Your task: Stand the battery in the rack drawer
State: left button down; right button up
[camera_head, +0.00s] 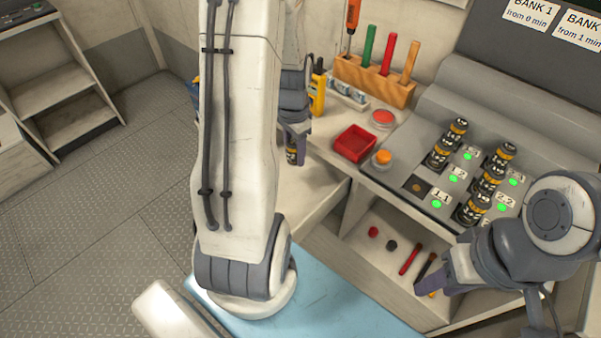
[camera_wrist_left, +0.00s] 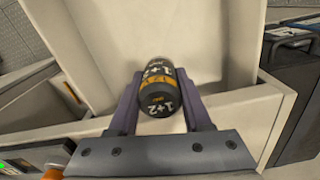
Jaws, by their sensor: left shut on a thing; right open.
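My left gripper (camera_head: 296,140) is shut on a dark cylindrical battery (camera_head: 292,155) with an orange band. In the left wrist view the battery (camera_wrist_left: 160,88) sits between the two fingers, its "1+2" markings facing the camera. It is held over a cream, walled, drawer-like space (camera_wrist_left: 190,40); whether it touches the bottom I cannot tell. In the head view a pale surface (camera_head: 312,195) lies below the battery, partly hidden by my left arm. The grey rack (camera_head: 385,178) holds several similar batteries, with an empty-looking socket by label 1.1. My right gripper (camera_head: 432,284) is open and empty at lower right.
A wooden block (camera_head: 372,82) holds several coloured-handled tools behind. An open shelf (camera_head: 375,260) below the rack holds small red and dark items. Grey floor is clear at left.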

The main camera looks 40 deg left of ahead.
aim_at(295, 179)
pick_arm(q)
notch_tip(295, 179, down, 8)
jog(key=shift+r+b, duration=0.25)
jog(key=shift+b, duration=0.05)
jog(key=shift+f, duration=0.15)
jog(key=shift+c, duration=1.7)
grip_release()
